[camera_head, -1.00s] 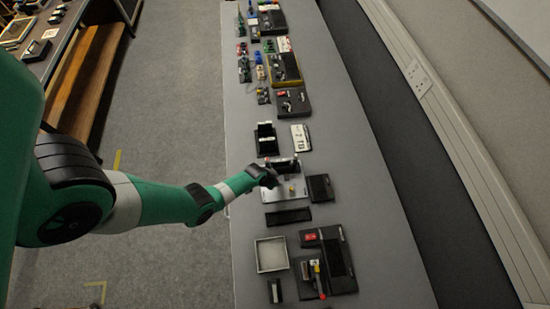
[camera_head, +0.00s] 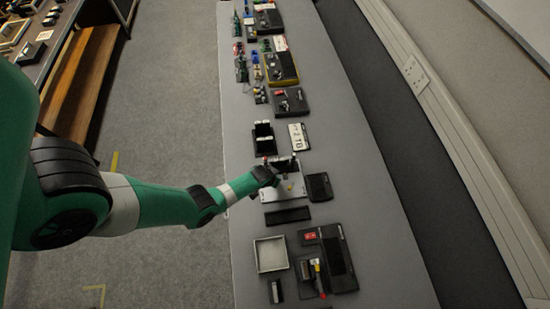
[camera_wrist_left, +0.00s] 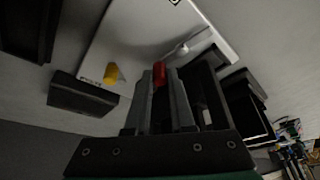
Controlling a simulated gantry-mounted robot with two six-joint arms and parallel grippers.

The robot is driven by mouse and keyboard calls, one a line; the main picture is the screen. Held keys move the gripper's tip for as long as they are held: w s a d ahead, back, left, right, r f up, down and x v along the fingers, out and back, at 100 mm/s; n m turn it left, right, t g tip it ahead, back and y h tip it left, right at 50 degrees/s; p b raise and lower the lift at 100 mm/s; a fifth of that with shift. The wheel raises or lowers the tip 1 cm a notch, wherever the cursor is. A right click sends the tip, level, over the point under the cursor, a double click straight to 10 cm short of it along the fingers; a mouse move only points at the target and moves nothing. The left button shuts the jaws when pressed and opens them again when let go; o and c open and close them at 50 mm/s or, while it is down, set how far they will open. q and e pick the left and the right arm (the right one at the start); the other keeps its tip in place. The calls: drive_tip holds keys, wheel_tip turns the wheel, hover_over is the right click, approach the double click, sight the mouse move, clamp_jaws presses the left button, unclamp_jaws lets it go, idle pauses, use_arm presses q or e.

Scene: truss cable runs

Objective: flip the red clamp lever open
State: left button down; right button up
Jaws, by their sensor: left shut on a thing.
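The red clamp lever (camera_wrist_left: 159,73) shows between the fingertips of my left gripper (camera_wrist_left: 167,80) in the left wrist view. The fingers are shut on it and cover most of its length. The lever is over a pale plate (camera_wrist_left: 120,40), beside a silver rod (camera_wrist_left: 184,48) and a black block (camera_wrist_left: 207,95). In the head view my left gripper (camera_head: 277,181) is over the same plate on the long grey table, and the lever cannot be made out clearly there. My right gripper is in neither view.
A yellow peg (camera_wrist_left: 112,74) stands on the plate. A black pad (camera_head: 319,187) lies right of it and a black bar (camera_head: 287,216) in front. A black holder (camera_head: 263,138) and a white sign (camera_head: 299,137) lie behind. The table's right side is clear.

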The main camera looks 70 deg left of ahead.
use_arm(q)
drive_tip(key=c, duration=0.8)
unclamp_jaws()
drive_tip(key=shift+o, duration=0.2)
drive_tip(key=shift+s+r+p, duration=0.1)
drive_tip(key=shift+r+p, duration=0.3)
drive_tip(key=shift+r, duration=0.05)
drive_tip(key=p+v, duration=0.5)
drive_tip(key=v, duration=0.5)
drive_tip(key=shift+s+d+r+p, duration=0.15)
drive_tip(key=shift+r+p, duration=0.15)
drive_tip(key=shift+p, duration=0.1)
